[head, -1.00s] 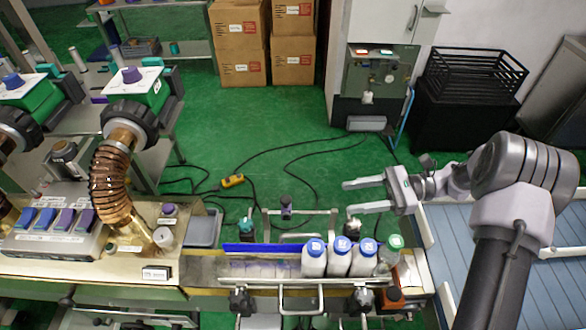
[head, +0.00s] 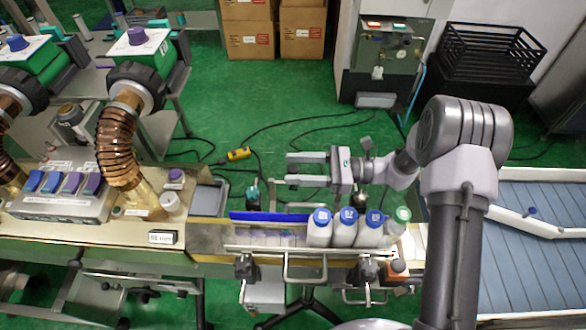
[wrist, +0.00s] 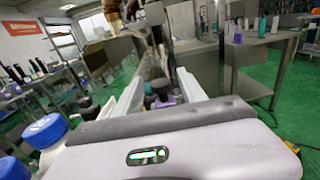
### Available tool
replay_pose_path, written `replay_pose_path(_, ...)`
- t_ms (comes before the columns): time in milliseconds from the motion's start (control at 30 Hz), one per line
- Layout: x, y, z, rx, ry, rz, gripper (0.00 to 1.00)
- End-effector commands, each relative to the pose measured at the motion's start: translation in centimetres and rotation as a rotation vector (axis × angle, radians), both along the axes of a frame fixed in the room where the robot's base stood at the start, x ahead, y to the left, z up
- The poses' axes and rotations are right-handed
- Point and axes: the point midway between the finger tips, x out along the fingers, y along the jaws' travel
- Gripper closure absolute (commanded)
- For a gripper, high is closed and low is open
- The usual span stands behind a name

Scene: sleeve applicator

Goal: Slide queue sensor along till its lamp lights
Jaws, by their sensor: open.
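My gripper (head: 290,169) is open and empty, its two fingers pointing left above the far side of the conveyor. In the wrist view a small dark block with a purple part (wrist: 163,98) shows between the fingers, beyond the palm; it may be the queue sensor. I cannot tell how far below the fingers it is. In the head view my gripper covers that spot. A dark post with a teal part (head: 252,194) stands left of the fingertips, and a black-topped post (head: 358,197) stands to the right, partly behind the wrist. I see no lit lamp on the sensor.
Blue-capped white bottles (head: 346,230) and a green-capped one (head: 397,226) queue at the conveyor's right, in front of my gripper. A blue strip (head: 268,217) runs along the conveyor. A machine with an amber hose (head: 118,150) stands left.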

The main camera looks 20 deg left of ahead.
Motion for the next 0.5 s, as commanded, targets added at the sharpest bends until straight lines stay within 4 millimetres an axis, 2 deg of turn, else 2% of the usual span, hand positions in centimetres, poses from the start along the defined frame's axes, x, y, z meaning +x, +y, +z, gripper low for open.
replay_pose_path(133, -0.26, 0.96, -0.04, -0.001, 0.001, 0.000, 0.52)
replay_pose_path(400, -0.30, 1.10, 0.00, -0.001, 0.001, 0.000, 0.52)
replay_pose_path(500, -0.29, 1.09, -0.01, -0.001, 0.001, 0.000, 0.71)
